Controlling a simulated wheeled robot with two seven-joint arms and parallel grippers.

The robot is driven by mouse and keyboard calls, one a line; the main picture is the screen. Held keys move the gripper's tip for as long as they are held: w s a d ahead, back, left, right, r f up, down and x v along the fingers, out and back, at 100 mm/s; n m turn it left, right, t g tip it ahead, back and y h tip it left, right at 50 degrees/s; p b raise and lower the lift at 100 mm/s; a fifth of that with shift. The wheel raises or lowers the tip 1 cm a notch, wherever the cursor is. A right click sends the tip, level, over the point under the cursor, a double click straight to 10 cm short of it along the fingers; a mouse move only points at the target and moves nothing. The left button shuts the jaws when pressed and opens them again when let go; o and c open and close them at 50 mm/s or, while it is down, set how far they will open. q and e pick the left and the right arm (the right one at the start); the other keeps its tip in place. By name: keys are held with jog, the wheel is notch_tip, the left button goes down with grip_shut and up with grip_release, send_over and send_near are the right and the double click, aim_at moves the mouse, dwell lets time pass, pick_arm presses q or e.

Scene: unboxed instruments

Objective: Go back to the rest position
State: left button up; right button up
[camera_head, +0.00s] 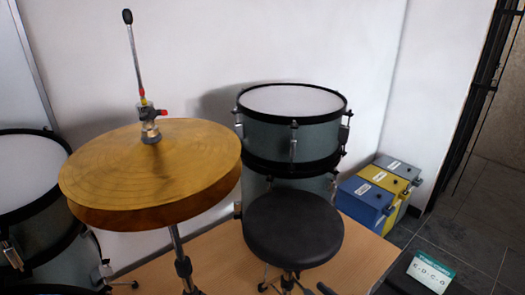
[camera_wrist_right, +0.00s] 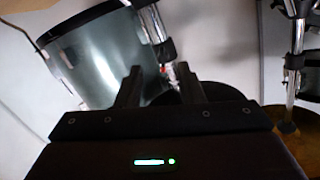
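My right gripper (camera_wrist_right: 159,85) shows in the right wrist view, its two dark fingers standing apart with a gap between them. I see nothing held in that gap. Beyond the fingers, a grey-green drum (camera_wrist_right: 105,58) with a chrome fitting fills the upper left of that view. In the head view, a small dark tip (camera_head: 326,288) at the bottom edge, below the stool, may be part of my right gripper; it is too cropped to tell. My left gripper is not in either view.
The hi-hat's brass cymbals (camera_head: 150,175) stand at centre left, with a drum (camera_head: 25,170) at far left. A drum (camera_head: 292,125) stands behind a black stool (camera_head: 293,230). Blue, yellow and grey boxes (camera_head: 362,200) and a green-white box (camera_head: 431,271) are right.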

jog(key=s+d+r+m+g+h, duration=0.1)
jog(key=s+d+r+g+h, duration=0.1)
jog(key=s+g+h, duration=0.5)
jog(key=s+d+r+m+g+h, duration=0.1)
jog(key=s+r+g+h, duration=0.15)
jog(key=s, duration=0.85)
jog(key=s+f+g+b, duration=0.2)
jog(key=s+f, duration=0.1)
jog(key=f, duration=3.1)
jog(key=s+d+f, duration=0.2)
jog(key=s+f, duration=0.6)
jog(key=s, duration=0.1)
jog(key=s+d+f+g+b, duration=0.1)
jog(key=s+d+f, duration=0.1)
jog(key=s+f, duration=0.7)
jog(key=shift+s+f+n, duration=0.25)
jog(key=shift+s+n, duration=0.15)
jog(key=shift+s, duration=0.1)
